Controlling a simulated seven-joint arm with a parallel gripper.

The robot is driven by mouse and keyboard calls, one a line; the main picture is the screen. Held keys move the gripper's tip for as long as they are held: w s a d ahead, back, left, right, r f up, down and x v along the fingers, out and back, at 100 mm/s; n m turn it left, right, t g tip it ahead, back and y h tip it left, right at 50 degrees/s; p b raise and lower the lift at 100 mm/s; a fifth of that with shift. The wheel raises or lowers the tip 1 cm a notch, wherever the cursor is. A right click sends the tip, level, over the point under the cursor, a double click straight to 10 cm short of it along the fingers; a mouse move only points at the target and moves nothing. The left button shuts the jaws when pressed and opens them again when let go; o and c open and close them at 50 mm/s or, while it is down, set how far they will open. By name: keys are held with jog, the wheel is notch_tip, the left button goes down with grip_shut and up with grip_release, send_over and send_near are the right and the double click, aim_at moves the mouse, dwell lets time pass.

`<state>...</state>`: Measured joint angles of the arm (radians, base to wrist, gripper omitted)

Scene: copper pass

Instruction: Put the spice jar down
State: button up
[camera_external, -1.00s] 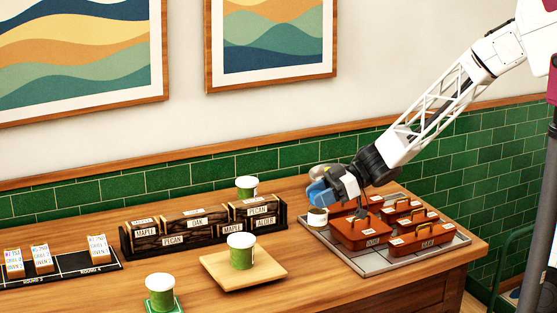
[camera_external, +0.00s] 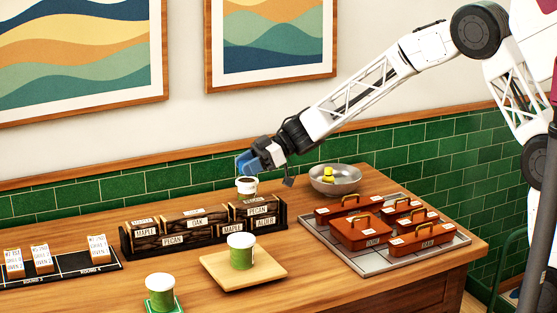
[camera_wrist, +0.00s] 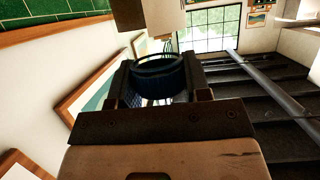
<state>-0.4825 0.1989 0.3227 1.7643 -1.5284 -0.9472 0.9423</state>
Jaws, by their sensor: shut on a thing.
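My gripper (camera_external: 256,158) is shut on a dark blue round jar (camera_wrist: 158,75), which I take as the spice jar. In the wrist view it sits between the two dark fingers with its ring-shaped rim showing. In the external view the blue jar (camera_external: 244,164) is in the air behind the right part of the box rack. I cannot tell whether that rim belongs to the jar or the tub.
The dark rack (camera_external: 127,244) holds several labelled wood boxes. A metal bowl (camera_external: 345,187) with yellow things stands at the back. A grey tray (camera_external: 345,259) of brown cases is at the right. A tub (camera_external: 241,256) stands on a wooden board (camera_external: 273,270). Bare counter shows between bowl and rack.

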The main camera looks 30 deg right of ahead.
jog(key=w+a+f, duration=0.1)
jog(key=w+a, duration=0.3)
jog(key=w, duration=0.8)
jog(key=shift+f, duration=0.2)
jog(key=shift+w+a+f, duration=0.1)
jog(key=shift+f, duration=2.4)
jog(key=shift+f, duration=2.5)
jog(key=shift+f, duration=0.1)
jog(key=o, duration=1.3)
jog(key=shift+c, duration=0.2)
